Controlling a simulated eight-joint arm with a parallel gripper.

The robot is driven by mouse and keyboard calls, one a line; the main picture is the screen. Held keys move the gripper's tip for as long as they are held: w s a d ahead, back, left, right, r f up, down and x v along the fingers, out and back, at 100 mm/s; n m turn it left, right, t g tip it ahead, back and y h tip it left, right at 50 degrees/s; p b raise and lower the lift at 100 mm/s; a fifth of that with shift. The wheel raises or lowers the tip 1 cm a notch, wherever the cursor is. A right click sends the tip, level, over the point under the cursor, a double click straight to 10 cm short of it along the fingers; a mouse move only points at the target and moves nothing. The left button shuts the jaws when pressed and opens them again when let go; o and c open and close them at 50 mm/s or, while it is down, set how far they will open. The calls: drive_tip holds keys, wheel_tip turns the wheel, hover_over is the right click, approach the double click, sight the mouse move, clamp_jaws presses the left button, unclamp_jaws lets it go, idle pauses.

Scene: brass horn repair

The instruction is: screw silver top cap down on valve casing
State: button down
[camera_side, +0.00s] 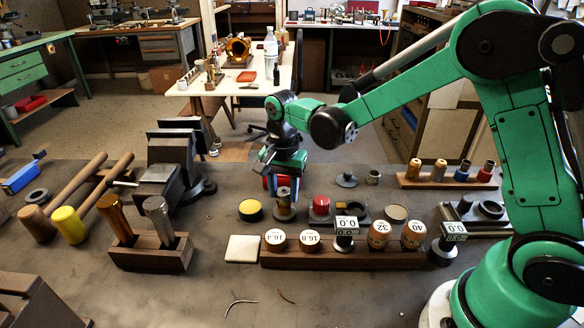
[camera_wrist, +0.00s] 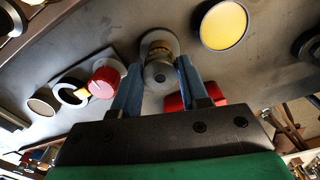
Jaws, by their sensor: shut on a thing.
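The silver top cap (camera_wrist: 160,73) is between the two blue fingers of my gripper (camera_wrist: 159,66) in the wrist view. My gripper is shut on the cap. Just beyond the cap, in line with it, is the brass valve casing (camera_wrist: 158,47), standing on a round grey base. In the side view my gripper (camera_side: 283,188) points down over the valve casing (camera_side: 284,207), which stands upright on the bench. My fingers and the small scale hide the cap there, and I cannot tell how far it sits on the thread.
A wooden rack (camera_side: 340,259) with several labelled round pieces lies in front. A vise (camera_side: 178,165) stands at the left. The front of the bench is mostly clear.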

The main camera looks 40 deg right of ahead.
drive_tip(key=m, duration=0.4)
drive_tip(key=shift+c, duration=1.1)
unclamp_jaws()
